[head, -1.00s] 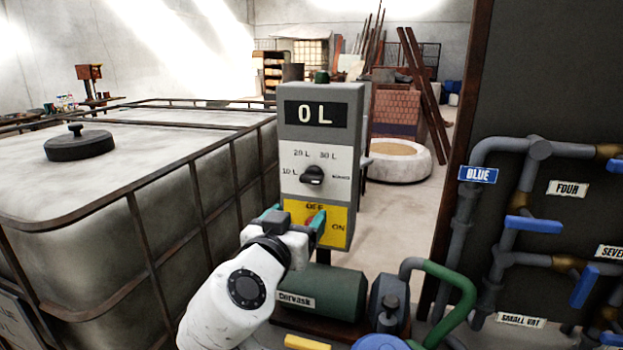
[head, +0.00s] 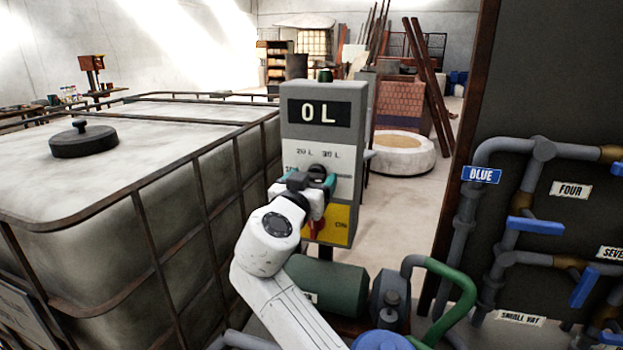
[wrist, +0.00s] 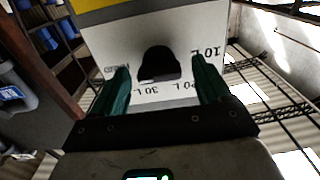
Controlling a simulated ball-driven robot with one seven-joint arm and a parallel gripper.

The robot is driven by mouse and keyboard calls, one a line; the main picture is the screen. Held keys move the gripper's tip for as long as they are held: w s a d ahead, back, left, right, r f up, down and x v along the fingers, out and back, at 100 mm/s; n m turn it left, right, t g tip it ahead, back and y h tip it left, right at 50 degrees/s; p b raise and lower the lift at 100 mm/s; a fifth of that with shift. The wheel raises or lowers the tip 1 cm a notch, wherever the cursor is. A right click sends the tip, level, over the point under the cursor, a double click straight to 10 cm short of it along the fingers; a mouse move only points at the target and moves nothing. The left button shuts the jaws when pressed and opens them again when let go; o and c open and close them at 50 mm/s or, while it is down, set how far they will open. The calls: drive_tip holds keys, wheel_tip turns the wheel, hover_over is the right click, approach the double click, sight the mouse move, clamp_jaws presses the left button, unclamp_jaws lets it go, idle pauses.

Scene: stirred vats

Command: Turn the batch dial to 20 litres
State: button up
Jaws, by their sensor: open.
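The batch dial (head: 319,172) is a black knob on the white middle panel of the grey control box (head: 289,137). Marks for 10, 20 and 30 L surround it, and the display (head: 318,113) above reads 0 L. My gripper (head: 305,184) is at the panel and partly hides the dial and the 10 L mark in the head view. In the wrist view the panel appears upside down; the dial (wrist: 159,64) lies between the two teal fingers of my open gripper (wrist: 160,72), with gaps visible on both sides. I cannot tell which mark the dial points to.
A yellow panel with a red switch (head: 318,226) is just below my gripper. A large caged tank (head: 120,190) stands close on the left. A green pump (head: 330,288) sits below the box. Pipes with blue valve handles (head: 535,225) are on the right.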

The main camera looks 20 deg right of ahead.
drive_tip(key=c, duration=1)
drive_tip(key=shift+c, duration=0.2)
